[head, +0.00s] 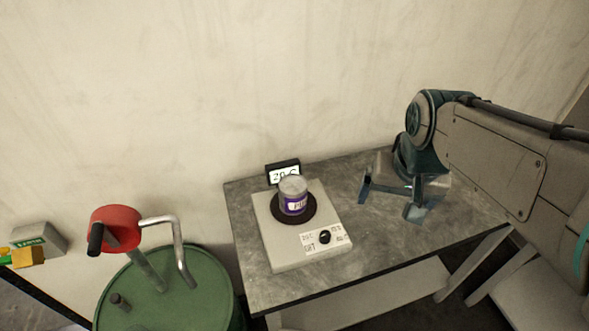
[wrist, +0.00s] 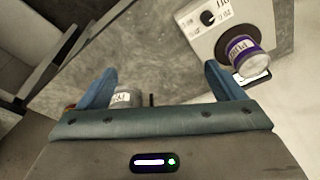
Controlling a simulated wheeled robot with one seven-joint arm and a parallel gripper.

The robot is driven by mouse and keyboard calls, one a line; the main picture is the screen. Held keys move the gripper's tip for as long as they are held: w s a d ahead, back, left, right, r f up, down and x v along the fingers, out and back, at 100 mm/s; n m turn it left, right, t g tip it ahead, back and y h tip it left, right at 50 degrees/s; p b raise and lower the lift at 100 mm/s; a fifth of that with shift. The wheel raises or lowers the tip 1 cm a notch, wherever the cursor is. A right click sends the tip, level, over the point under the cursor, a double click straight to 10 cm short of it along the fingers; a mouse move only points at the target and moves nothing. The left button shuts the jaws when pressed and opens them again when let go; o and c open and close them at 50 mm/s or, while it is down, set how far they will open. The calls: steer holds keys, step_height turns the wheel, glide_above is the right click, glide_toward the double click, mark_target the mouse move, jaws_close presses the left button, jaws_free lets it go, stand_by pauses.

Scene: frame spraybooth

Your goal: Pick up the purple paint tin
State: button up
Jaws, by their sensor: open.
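The purple paint tin (head: 293,204) has a grey lid and a purple label band with white lettering. It stands upright on the dark round plate of a pale hot plate (head: 284,252). The tin also shows at the upper right of the wrist view (wrist: 243,48), outside the fingers. My gripper (head: 390,201) is open, above the right part of the table and to the right of the tin, apart from it. In the wrist view my gripper (wrist: 160,70) has its two blue fingers spread, with bare grey tabletop between their tips.
The grey table (head: 372,243) is clear between hot plate and gripper. A display (head: 283,175) stands behind the tin. A green drum (head: 165,296) with a red-topped crank pump (head: 116,216) stands left. A labelled pale object (wrist: 122,98) is partly hidden behind my gripper.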

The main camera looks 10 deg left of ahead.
steer(key=w+a+m+g, duration=0.1)
steer(key=w+a, duration=0.7)
steer(key=m+g+b, duration=0.1)
steer(key=m, duration=0.1)
glide_toward(293, 184)
steer(key=shift+w+d, duration=0.35)
steer(key=shift+w, duration=0.25)
steer(key=shift+a+f, duration=0.2)
step_height(293, 184, down, 8)
steer(key=shift+f+p, duration=0.2)
steer(key=shift+p, duration=0.1)
steer(key=f, duration=0.2)
steer(key=f+p, duration=0.1)
steer(key=f, duration=0.1)
steer(key=shift+s+a, duration=0.3)
steer(key=shift+s, duration=0.1)
steer(key=shift+f, duration=0.6)
steer(key=c, duration=1.3)
steer(key=shift+r, duration=0.1)
steer(key=shift+c, duration=0.5)
steer(key=shift+w+r, duration=0.1)
steer(key=shift+c, duration=0.2)
